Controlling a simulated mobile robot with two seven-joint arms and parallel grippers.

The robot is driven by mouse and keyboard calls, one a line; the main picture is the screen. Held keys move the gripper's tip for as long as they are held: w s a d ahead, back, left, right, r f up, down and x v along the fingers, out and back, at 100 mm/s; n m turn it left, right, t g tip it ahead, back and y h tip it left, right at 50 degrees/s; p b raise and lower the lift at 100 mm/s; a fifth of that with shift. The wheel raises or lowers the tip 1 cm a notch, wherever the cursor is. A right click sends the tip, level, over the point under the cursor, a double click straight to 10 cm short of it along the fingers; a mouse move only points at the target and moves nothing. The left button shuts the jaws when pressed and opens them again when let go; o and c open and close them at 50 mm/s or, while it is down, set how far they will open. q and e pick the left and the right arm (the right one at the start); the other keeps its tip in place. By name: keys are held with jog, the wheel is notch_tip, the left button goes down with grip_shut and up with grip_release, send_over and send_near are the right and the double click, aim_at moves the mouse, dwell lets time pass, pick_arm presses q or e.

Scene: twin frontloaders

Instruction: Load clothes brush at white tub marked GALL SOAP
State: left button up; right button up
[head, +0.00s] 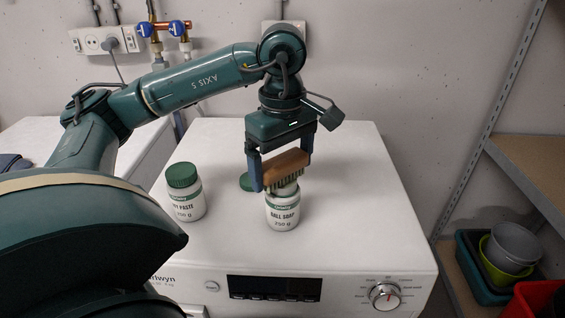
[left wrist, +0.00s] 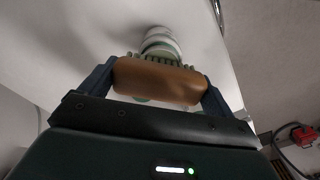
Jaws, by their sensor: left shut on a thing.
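My left gripper (head: 284,170) is shut on the clothes brush (head: 286,165), which has a brown wooden back and green bristles facing down. The brush is at the mouth of the white tub marked GALL SOAP (head: 283,214), which stands upright on the washing machine. The bristles overlap the tub's top in the head view; I cannot tell whether they touch what is inside. In the left wrist view the brush (left wrist: 160,82) hides part of the tub (left wrist: 160,38). A green lid (head: 246,182) lies behind and left of the tub. My right gripper is not in view.
A white tub with a green lid, marked PASTE (head: 186,195), stands to the left on the washing machine top (head: 350,190). The right side of that top is clear. A shelf (head: 535,150) with tubs and bowls (head: 512,245) is at the right.

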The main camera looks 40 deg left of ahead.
aim_at(283, 158)
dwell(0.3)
pick_arm(q)
jog(key=shift+r+p, duration=0.75)
jog(key=shift+r, duration=0.15)
jog(key=shift+r+p, duration=1.85)
jog(key=shift+r, duration=0.75)
